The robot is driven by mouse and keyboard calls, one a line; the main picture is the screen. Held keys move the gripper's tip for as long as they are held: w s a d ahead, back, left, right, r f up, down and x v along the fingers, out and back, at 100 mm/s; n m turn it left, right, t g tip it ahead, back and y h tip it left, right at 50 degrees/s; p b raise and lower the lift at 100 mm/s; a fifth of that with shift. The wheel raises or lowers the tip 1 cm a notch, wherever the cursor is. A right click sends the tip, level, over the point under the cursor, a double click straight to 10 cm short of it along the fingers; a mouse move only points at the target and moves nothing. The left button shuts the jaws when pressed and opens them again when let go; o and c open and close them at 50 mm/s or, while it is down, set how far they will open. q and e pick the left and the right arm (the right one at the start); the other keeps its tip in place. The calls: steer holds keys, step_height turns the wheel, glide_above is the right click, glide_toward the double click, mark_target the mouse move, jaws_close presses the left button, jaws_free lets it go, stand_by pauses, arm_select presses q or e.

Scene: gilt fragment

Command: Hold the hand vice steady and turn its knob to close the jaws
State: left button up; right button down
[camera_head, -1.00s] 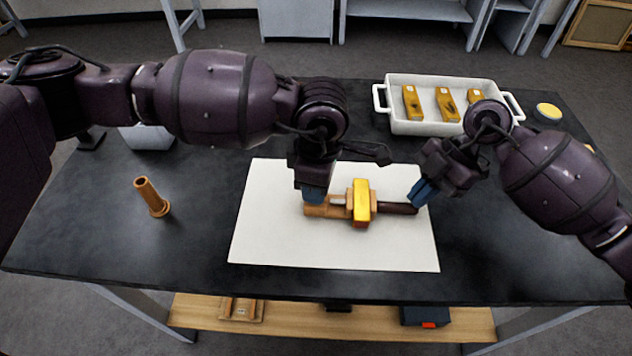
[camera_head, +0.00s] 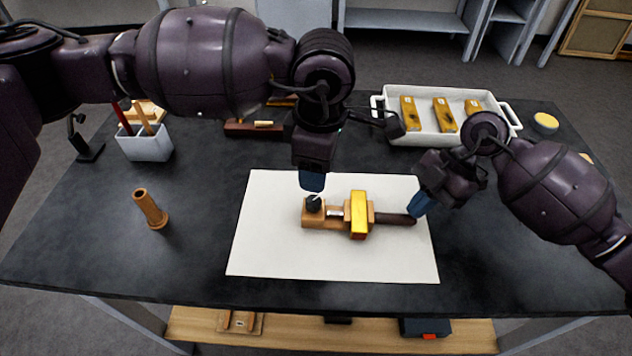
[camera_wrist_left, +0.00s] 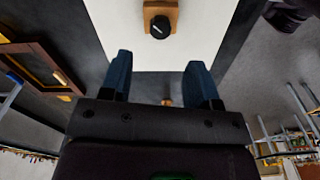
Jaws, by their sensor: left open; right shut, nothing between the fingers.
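The hand vice lies on a white sheet (camera_head: 270,255), its wooden body (camera_head: 325,221) to the left and its dark handle (camera_head: 396,219) to the right. A gilt block (camera_head: 358,215) sits across it, apparently between the jaws. The black knob (camera_head: 314,203) stands on the left end; it also shows in the left wrist view (camera_wrist_left: 159,27). My left gripper (camera_head: 312,182) is above the knob, clear of it, with fingers apart and empty in the wrist view. My right gripper (camera_head: 420,204) is shut with its blue fingertips at the handle's end; whether they touch it is unclear.
A wooden peg-like piece (camera_head: 150,210) stands on the black table at left. A grey cup of tools (camera_head: 145,148) is behind it. The front of the table is clear.

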arm_select(q)
steer(key=shift+d+r, duration=0.1)
steer(key=shift+r, duration=1.9)
arm_select(e)
steer(key=shift+r, duration=3.05)
steer(key=v, duration=1.2)
arm_select(q)
steer(key=shift+s+f, duration=0.1)
arm_select(e)
steer(key=shift+s+d+f, duration=0.1)
steer(key=shift+f, duration=0.05)
